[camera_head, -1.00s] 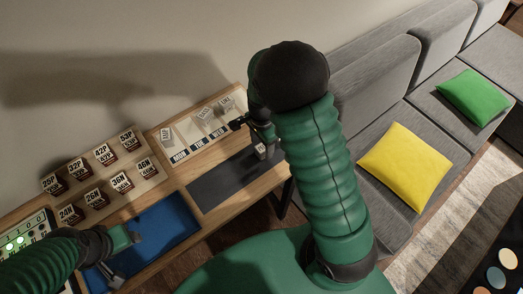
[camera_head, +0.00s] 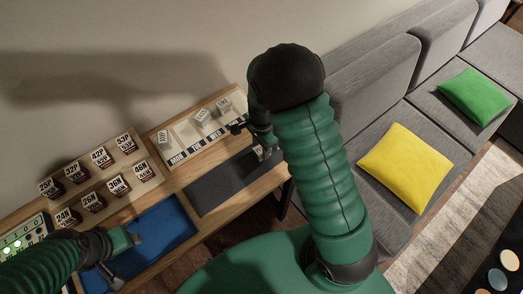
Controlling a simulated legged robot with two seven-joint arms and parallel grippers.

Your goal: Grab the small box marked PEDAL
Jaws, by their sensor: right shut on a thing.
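My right gripper (camera_head: 250,136) is over the right end of the workbench, partly hidden by my own arm. It is shut on a small pale box (camera_head: 259,153), which shows just below the fingers at the edge of the dark mat. Its marking cannot be read. Other small pale boxes stand on the white tray with day labels: one at the left (camera_head: 164,138), one in the middle (camera_head: 202,116) and one at the right (camera_head: 224,104). My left gripper (camera_head: 128,260) is open and empty over the blue mat (camera_head: 168,224).
The dark mat (camera_head: 215,188) is mostly bare. A board with several labelled pots (camera_head: 103,178) stands at the left, beside a device with green lights (camera_head: 22,238). A grey sofa (camera_head: 425,150) with a yellow cushion (camera_head: 405,167) and a green cushion (camera_head: 474,96) is at the right.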

